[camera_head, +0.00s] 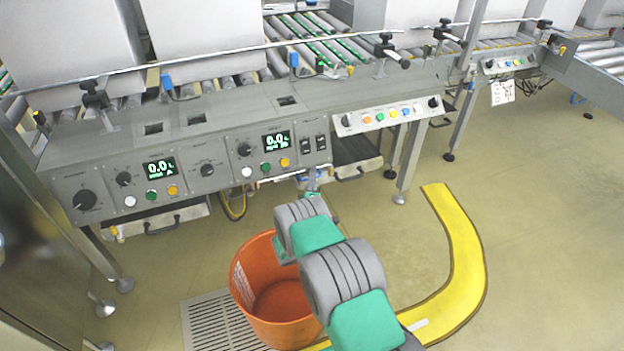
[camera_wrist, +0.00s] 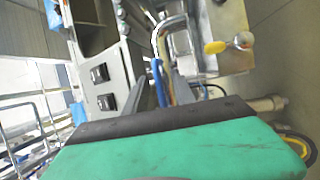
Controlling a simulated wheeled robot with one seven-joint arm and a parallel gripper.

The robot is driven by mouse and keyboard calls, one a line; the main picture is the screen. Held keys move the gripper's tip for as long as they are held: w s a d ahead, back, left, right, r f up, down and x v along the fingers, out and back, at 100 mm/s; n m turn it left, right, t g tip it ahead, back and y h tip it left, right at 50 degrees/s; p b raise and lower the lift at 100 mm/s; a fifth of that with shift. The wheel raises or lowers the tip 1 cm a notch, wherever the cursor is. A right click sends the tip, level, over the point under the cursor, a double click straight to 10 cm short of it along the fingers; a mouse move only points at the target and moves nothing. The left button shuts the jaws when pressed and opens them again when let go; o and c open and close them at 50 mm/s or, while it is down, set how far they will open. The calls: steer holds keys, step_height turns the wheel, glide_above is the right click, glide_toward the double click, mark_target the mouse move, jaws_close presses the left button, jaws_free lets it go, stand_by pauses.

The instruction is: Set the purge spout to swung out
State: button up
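The purge spout appears to be the bent steel pipe (camera_wrist: 165,35) with a blue sleeve on its lower end, in the wrist view. It comes out beside a grey cabinet face and curves over at the top. My gripper (camera_wrist: 160,92) has its two grey fingers apart, one on each side of the blue sleeve; I cannot tell whether either touches it. In the head view the spout area below the panel is small and mostly hidden by my grey and green arm.
An orange bucket (camera_head: 252,270) stands on the floor beside a drain grate (camera_head: 212,318). The control panel (camera_head: 222,128) with knobs and displays is above. A yellow floor strip (camera_head: 468,262) curves at right.

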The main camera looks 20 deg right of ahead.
steer(key=shift+c, duration=0.3)
jaws_close()
stand_by(1.0)
